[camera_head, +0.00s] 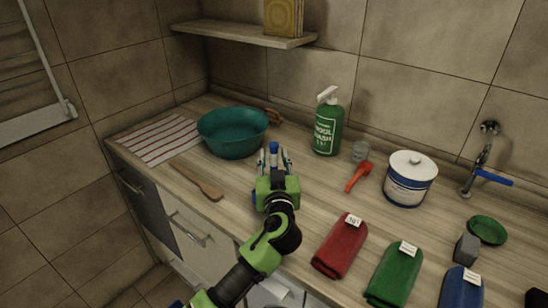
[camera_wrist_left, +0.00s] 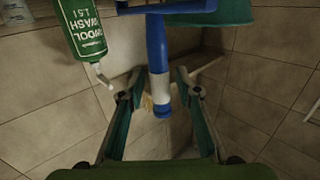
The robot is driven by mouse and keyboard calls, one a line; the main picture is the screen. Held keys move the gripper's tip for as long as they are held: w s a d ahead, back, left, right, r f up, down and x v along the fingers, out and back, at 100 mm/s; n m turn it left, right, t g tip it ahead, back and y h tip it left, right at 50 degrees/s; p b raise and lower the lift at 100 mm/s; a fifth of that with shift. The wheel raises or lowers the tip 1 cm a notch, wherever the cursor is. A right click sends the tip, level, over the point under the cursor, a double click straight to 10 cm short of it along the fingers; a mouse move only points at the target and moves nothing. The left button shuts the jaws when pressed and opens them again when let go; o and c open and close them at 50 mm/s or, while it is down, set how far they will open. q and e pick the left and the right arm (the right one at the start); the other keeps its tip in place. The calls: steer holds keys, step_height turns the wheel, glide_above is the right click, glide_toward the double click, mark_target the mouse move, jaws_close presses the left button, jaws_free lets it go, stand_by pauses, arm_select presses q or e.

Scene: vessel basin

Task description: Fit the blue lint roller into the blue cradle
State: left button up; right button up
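The blue lint roller (camera_wrist_left: 157,50) shows in the left wrist view as a blue handle with a pale band near its end and a blue crosspiece at the top. In the head view only a short blue and pale part (camera_head: 273,149) of it shows between the fingers. My left gripper (camera_head: 273,160) is open, with a finger on either side of the handle; in the left wrist view (camera_wrist_left: 158,82) gaps show on both sides. I cannot pick out the blue cradle for sure; my gripper and arm hide part of the counter. My right gripper is not in view.
A teal basin (camera_head: 233,133) and wooden spatula (camera_head: 197,181) lie left. A green bottle (camera_head: 327,128), grey cup (camera_head: 359,151), red-handled tool (camera_head: 358,176) and white tub (camera_head: 409,180) stand right. Folded red (camera_head: 341,246), green (camera_head: 394,275) and blue (camera_head: 461,289) cloths line the front.

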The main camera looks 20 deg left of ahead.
arm_select(q)
steer(key=shift+s, duration=0.1)
steer(key=b+v, duration=0.3)
steer(key=v, duration=0.9)
steer(key=shift+r, duration=0.1)
